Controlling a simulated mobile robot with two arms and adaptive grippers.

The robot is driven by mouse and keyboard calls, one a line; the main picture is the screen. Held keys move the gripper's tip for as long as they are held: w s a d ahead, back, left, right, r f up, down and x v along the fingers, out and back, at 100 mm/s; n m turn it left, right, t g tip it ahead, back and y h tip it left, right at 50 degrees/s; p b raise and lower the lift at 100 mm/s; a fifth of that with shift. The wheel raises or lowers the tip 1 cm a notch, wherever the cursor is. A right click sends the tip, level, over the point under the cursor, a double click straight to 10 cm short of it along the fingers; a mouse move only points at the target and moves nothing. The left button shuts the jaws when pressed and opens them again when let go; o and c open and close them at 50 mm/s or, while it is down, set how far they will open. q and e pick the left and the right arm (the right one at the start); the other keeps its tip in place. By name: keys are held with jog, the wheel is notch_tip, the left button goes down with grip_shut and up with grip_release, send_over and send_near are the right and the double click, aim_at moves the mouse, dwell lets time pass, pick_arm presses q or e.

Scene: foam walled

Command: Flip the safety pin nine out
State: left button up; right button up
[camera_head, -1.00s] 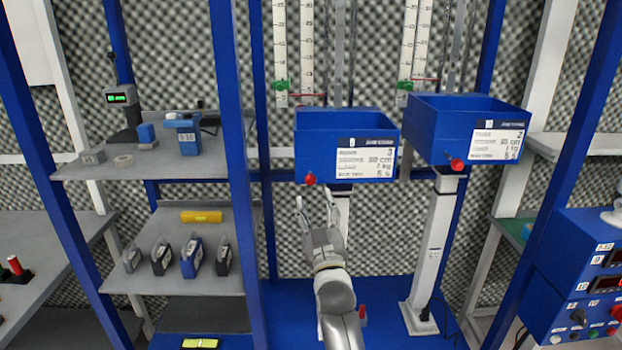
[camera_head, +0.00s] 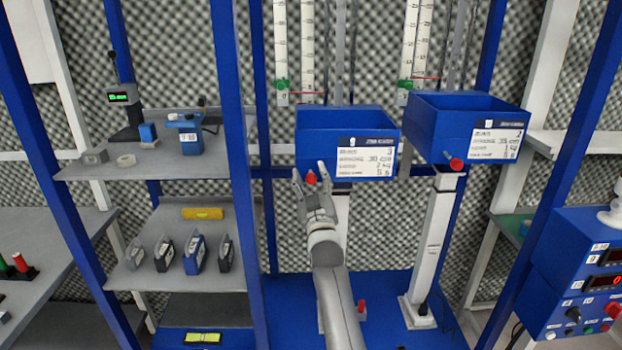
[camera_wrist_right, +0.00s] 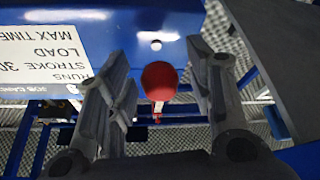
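A red ball-shaped knob, the safety pin (camera_head: 311,177), sits low on the front of the left blue box (camera_head: 318,148), left of its white label. My right gripper (camera_head: 311,178) reaches up from below, with its fingertips at the knob. In the right wrist view the red knob (camera_wrist_right: 159,80) lies between the two open fingers (camera_wrist_right: 160,90), with a gap on each side. A second red knob (camera_head: 456,164) is on the front of the right blue box (camera_head: 424,128). My left gripper is not in view.
A white column (camera_head: 432,240) stands under the right box. A shelf rack (camera_head: 190,225) with several small devices is at the left. A blue control panel (camera_head: 590,270) is at the right. A red-topped post (camera_head: 361,306) is beside my arm.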

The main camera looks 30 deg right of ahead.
grip_shut()
jog(key=shift+s+a+p, duration=0.25)
jog(key=shift+s+p, duration=0.05)
jog(key=shift+p, duration=0.05)
jog(key=shift+s+a+p, duration=0.25)
jog(key=shift+s+a, duration=0.1)
jog(key=shift+s, duration=0.2)
jog(key=shift+s+a+p, duration=0.25)
jog(key=shift+s+a, duration=0.05)
jog(key=shift+s, duration=0.25)
jog(key=shift+w+f, duration=0.1)
jog(key=shift+f, duration=0.1)
jog(key=shift+c, duration=1.7)
grip_release()
jog(key=o, duration=0.4)
jog(key=shift+s+a+r, duration=0.1)
jog(key=shift+s+r, duration=0.1)
